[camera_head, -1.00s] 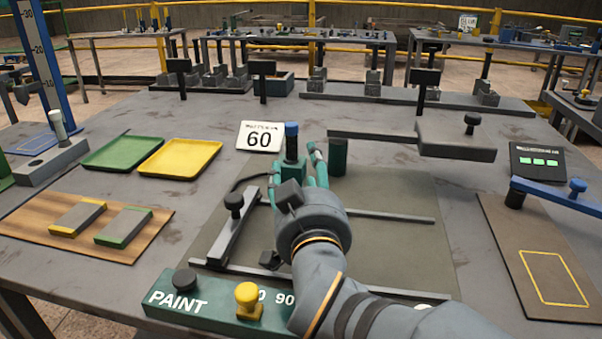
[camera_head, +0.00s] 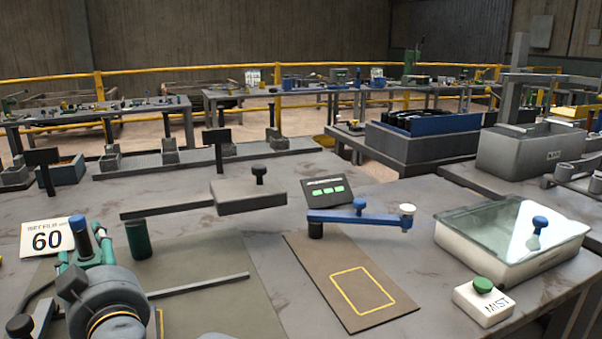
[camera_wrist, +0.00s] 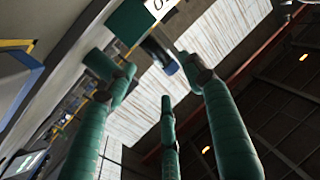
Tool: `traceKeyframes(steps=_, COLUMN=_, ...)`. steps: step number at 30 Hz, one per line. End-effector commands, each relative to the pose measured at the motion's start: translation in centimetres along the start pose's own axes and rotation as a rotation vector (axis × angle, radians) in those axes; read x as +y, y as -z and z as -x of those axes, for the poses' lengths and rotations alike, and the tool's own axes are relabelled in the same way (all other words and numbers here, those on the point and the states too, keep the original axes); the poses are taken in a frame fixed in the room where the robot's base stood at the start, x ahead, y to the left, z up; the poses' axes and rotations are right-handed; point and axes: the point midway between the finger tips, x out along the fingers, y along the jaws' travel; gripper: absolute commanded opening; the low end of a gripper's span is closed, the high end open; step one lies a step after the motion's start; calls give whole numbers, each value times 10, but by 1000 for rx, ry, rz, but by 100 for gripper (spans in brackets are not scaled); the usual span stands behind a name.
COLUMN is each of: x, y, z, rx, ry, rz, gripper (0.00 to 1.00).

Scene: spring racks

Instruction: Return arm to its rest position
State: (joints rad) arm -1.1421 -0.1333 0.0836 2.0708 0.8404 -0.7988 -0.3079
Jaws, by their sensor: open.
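My gripper (camera_head: 85,258) is at the lower left of the head view, with green fingers pointing away from the camera, above the grey-green mat. In the wrist view its green fingers (camera_wrist: 170,100) are spread apart with nothing held between them. A blue-capped dark post (camera_head: 78,240) shows by the fingertips. It also appears beyond the fingers in the wrist view (camera_wrist: 160,55); I cannot tell whether they touch it. My wrist hides part of the mat (camera_head: 215,290).
A "60" card (camera_head: 47,237) and a green post (camera_head: 138,238) stand close to my gripper. A grey lever block (camera_head: 248,197), blue lever arm (camera_head: 355,217), brown board (camera_head: 325,270), glass-lidded tray (camera_head: 510,245) and MIST button box (camera_head: 484,302) lie to the right.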

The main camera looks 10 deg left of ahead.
Motion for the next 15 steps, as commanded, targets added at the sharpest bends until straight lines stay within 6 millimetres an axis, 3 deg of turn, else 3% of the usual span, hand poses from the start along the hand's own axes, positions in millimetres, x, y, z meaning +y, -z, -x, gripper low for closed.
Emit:
traceKeyframes(steps=3, x=0, y=0, z=-26, rx=-2, ry=-1, rz=1, gripper=52)
traceKeyframes(steps=9, x=0, y=0, z=-59, rx=0, ry=-1, rz=1, gripper=52)
traceKeyframes(steps=15, x=0, y=-9, z=-68, rx=1, ry=0, rz=1, gripper=52)
